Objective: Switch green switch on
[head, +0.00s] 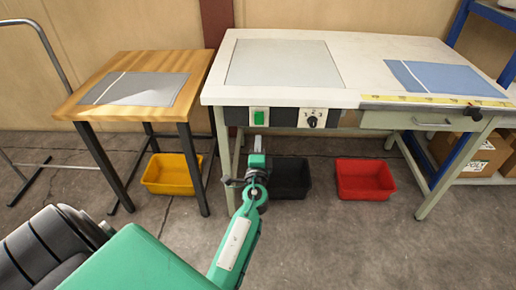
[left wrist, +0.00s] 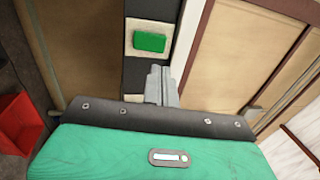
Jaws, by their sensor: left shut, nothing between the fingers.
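The green switch (head: 259,117) is a green rocker on a pale plate, set in the dark front panel of the white workbench (head: 365,70). It also shows in the left wrist view (left wrist: 150,42), just beyond my fingers. My left gripper (head: 257,142) is shut and empty, just below the switch in the head view. In the left wrist view its closed fingertips (left wrist: 158,72) are near the lower right edge of the switch plate. I cannot tell whether they touch the panel. My right gripper is not in view.
A black dial (head: 312,121) sits right of the switch. Yellow (head: 172,186), black (head: 303,186) and red (head: 365,193) bins stand on the floor. A wooden table (head: 90,104) stands left of the workbench. A drawer (head: 415,121) is at the bench's right.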

